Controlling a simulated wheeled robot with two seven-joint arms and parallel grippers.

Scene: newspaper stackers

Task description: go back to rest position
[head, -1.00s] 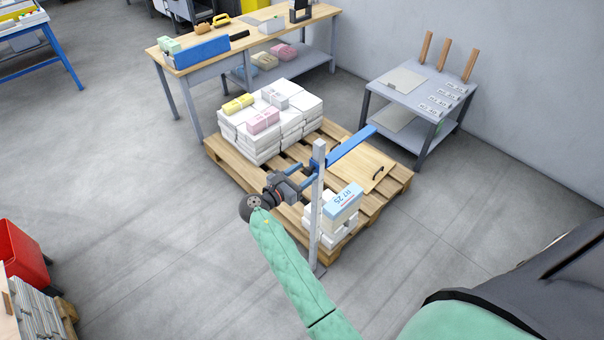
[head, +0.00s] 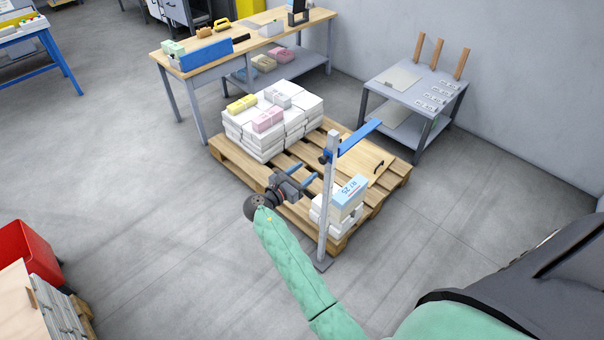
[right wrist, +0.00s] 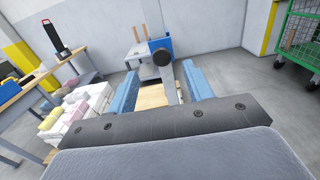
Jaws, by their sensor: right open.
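My right gripper (head: 306,174) is at the end of the green-sleeved arm in the head view, just left of a grey post (head: 328,205) with a blue crossbar (head: 360,138). Its two blue fingers are spread with nothing between them. In the right wrist view the open fingers (right wrist: 161,84) point forward, and the post's blue bracket with a black knob (right wrist: 160,58) shows beyond them, apart from the fingers. My left gripper is not in view.
A wooden pallet (head: 237,157) holds white paper stacks with yellow and pink bundles, plus a blue-topped stack (head: 349,191). A workbench (head: 240,50) and a grey side table (head: 455,92) stand behind. A red bin (head: 28,250) is at lower left. Floor left of my arm is clear.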

